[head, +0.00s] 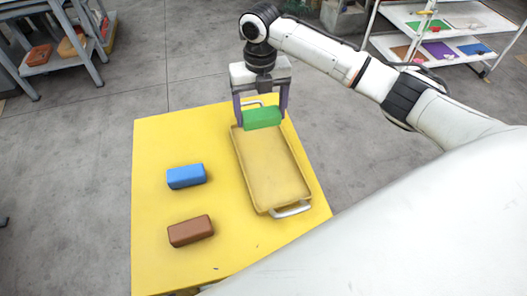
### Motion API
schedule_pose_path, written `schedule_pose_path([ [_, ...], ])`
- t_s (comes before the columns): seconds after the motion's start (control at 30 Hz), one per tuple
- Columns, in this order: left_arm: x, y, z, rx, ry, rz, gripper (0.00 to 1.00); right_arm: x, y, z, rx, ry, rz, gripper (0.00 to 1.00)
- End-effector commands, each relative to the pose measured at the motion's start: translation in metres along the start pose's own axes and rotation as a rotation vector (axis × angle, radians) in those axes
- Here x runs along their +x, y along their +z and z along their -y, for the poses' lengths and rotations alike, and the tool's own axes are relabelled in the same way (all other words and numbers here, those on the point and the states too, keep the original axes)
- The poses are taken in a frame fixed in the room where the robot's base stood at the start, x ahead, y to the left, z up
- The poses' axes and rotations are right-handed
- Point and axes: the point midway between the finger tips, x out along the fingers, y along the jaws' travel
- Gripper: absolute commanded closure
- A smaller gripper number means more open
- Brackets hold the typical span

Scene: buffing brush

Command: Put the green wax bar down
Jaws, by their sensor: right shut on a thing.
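The green wax bar (262,118) is at the far end of the yellow tray (305,192). My right gripper (261,112) is shut on it, one purple finger at each end. The bar covers part of the tray's far rim; I cannot tell whether it touches the tray or hangs just above it. My left gripper is not in view.
A blue bar (187,176) and a brown bar (191,231) lie on the yellow table (155,140), left of the tray. The tray has a metal handle (290,209) at its near end. A white shelf cart (440,25) stands at the back right.

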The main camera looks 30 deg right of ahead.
Motion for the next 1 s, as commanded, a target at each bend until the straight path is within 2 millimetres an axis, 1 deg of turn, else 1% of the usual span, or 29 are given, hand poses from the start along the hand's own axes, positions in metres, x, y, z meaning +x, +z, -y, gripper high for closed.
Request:
schedule_pose_path([
  [0.23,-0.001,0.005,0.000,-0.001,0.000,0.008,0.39,0.045,-0.001,0.001,-0.013,-0.002,-0.004,0.52],
  [0.3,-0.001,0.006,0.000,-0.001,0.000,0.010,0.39,0.054,-0.001,0.001,-0.013,-0.001,-0.003,0.52],
  [0.47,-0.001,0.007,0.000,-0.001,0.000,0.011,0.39,0.065,0.000,0.000,-0.014,-0.001,-0.001,0.52],
  [0.7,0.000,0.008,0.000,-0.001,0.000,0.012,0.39,0.096,-0.001,0.001,-0.012,-0.001,-0.002,0.52],
  [1.0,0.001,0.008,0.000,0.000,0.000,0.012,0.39,0.099,0.000,0.000,-0.013,-0.001,0.000,0.52],
])
